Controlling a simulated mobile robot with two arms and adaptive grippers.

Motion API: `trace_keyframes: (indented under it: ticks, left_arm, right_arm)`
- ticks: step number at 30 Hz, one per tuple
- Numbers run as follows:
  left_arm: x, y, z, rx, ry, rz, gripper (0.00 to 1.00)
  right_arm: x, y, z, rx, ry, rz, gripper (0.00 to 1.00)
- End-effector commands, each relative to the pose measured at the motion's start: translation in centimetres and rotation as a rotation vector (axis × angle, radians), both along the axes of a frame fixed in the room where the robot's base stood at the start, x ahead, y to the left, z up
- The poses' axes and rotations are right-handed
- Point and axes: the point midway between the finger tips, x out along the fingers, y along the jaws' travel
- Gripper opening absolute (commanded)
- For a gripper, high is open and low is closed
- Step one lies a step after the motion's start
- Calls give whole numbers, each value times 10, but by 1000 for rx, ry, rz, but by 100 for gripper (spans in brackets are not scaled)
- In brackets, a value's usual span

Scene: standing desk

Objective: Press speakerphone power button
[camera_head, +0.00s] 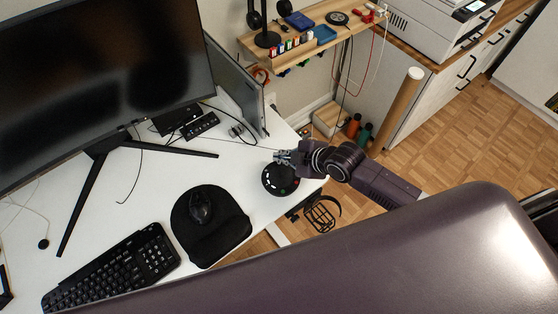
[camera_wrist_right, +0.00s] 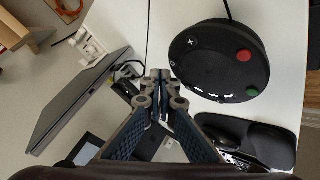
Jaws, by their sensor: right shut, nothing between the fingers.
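The speakerphone (camera_head: 272,184) is a round black disc on the white desk near its right edge. In the right wrist view the speakerphone (camera_wrist_right: 215,50) shows a red button (camera_wrist_right: 244,55), a green button (camera_wrist_right: 252,91), a white plus mark and several white marks along its rim. My right gripper (camera_head: 283,157) is at the far edge of the speakerphone in the head view. In the wrist view the right gripper (camera_wrist_right: 159,78) is shut and empty, with its fingertips to the left of the speakerphone. I cannot tell whether they touch it. My left gripper is not in view.
A black mouse (camera_head: 200,207) on a mouse pad (camera_head: 222,230), a keyboard (camera_head: 112,269) and a large monitor (camera_head: 100,85) stand left of the speakerphone. A laptop (camera_head: 236,82) stands upright behind it. The desk's right edge is close by.

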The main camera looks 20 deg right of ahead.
Motion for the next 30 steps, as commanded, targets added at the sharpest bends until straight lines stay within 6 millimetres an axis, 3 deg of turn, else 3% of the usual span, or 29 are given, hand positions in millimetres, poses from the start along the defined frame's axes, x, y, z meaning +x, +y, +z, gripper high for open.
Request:
trace_keyframes:
  ticks: [30]
  left_arm:
    - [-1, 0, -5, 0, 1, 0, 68]
  right_arm:
    - [0, 0, -12, -1, 0, 0, 0]
